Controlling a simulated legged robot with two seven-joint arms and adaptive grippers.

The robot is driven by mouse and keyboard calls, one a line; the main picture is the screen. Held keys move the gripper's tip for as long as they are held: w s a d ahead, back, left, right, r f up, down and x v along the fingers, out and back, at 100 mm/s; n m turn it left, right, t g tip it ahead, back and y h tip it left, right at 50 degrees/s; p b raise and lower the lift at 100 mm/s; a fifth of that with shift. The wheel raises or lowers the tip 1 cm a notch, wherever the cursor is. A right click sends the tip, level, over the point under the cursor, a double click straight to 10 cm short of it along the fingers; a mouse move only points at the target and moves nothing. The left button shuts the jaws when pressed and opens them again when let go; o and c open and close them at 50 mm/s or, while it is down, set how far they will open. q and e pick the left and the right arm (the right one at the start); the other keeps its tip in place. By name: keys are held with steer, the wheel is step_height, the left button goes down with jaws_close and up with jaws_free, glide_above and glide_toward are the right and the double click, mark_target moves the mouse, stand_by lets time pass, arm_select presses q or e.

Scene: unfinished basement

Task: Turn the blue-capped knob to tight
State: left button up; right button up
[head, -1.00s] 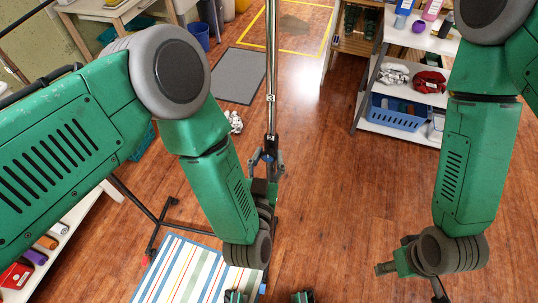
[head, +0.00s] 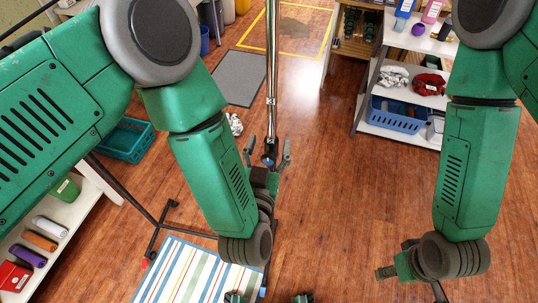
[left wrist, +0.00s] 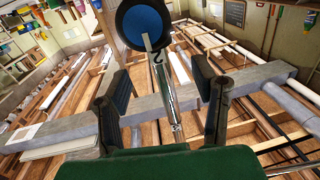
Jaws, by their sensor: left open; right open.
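The blue-capped knob (left wrist: 143,20) fills the top of the left wrist view, a blue disc in a dark rim with a pale strip at its lower edge. It sits at the near end of a shiny metal pole (left wrist: 163,85). In the head view only a bit of blue (head: 267,159) shows at the pole's lower end. My left gripper (head: 268,146) is open, its fingers spread on either side of the pole's end, apart from it. My right gripper (head: 384,272) is far to the right, well away from the pole; its fingers are small in view.
A white shelf (head: 404,128) with a blue basket (head: 398,115) stands at right. The wooden floor (head: 325,200) between is clear.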

mark_target(271, 123)
arm_select(q)
step_height(271, 123, up, 4)
steer(key=shift+r, duration=0.35)
stand_by(0.4)
